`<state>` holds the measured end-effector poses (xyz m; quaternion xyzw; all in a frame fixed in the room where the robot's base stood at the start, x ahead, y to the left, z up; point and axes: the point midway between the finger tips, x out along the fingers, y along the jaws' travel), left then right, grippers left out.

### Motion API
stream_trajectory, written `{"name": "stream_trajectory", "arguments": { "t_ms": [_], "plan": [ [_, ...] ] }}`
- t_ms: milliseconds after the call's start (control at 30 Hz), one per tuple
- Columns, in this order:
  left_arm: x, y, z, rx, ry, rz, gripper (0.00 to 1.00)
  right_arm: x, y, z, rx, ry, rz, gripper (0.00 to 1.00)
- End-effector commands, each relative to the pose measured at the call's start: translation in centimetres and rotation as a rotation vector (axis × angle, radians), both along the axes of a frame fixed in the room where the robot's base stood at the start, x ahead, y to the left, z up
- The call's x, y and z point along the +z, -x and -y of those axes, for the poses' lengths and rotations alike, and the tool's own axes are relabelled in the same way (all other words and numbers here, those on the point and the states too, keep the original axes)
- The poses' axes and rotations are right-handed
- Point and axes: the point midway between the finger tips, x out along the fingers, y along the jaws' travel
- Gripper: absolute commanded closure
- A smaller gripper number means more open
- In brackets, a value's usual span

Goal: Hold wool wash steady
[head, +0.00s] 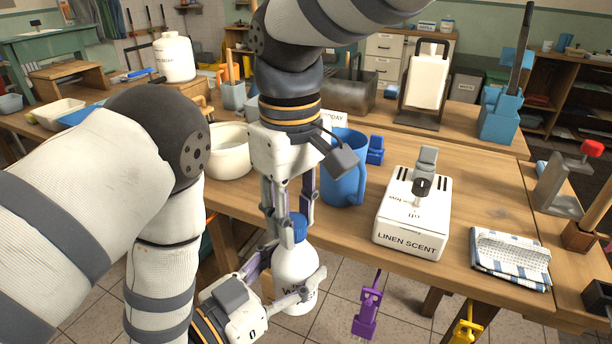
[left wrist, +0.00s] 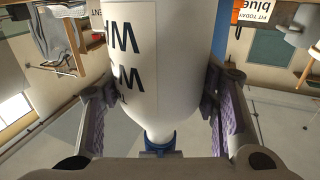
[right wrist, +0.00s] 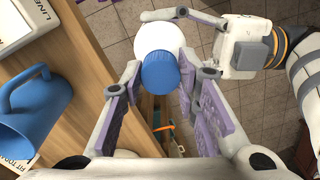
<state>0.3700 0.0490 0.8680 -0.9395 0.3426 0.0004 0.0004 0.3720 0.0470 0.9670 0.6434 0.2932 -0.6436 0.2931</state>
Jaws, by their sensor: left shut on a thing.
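The wool wash is a white bottle (head: 294,269) with a blue cap (head: 297,226), upright just off the table's front edge. Its label shows upside down in the left wrist view (left wrist: 150,60), partly cut off. My left gripper (head: 295,262) is shut on the bottle's body from the side, one finger on each side. My right gripper (head: 289,215) points down from above, fingers apart on either side of the cap. The right wrist view shows the cap (right wrist: 160,74) near its fingertips, with no clear grip on it. The bottle's base is partly hidden.
A blue jug (head: 343,180) stands close behind my right gripper. A white "LINEN SCENT" box (head: 413,222) and a folded cloth (head: 510,258) lie to the right. A white pot (head: 229,160) stands left.

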Motion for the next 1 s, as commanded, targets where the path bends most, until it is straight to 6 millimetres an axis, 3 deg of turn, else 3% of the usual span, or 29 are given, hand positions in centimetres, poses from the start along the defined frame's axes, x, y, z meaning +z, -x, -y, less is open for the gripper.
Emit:
{"name": "stream_trajectory", "arguments": {
  "t_ms": [100,467,800,1000],
  "plan": [
    [0.1,0.0,0.0,0.000,0.002,0.004,1.00,0.1,0.0,0.0,0.002,-0.001,0.001,0.49],
    [0.2,0.0,0.0,0.000,0.002,0.004,1.00,0.9,-0.1,-0.1,0.003,-0.002,0.003,0.49],
    [0.2,0.0,0.0,0.000,0.002,0.004,1.00,8.5,-0.1,-0.1,0.004,-0.002,0.004,0.49],
    [0.1,0.0,0.0,0.000,0.002,0.004,1.00,11.4,0.0,-0.1,0.003,-0.002,0.003,0.49]
  ]
}}
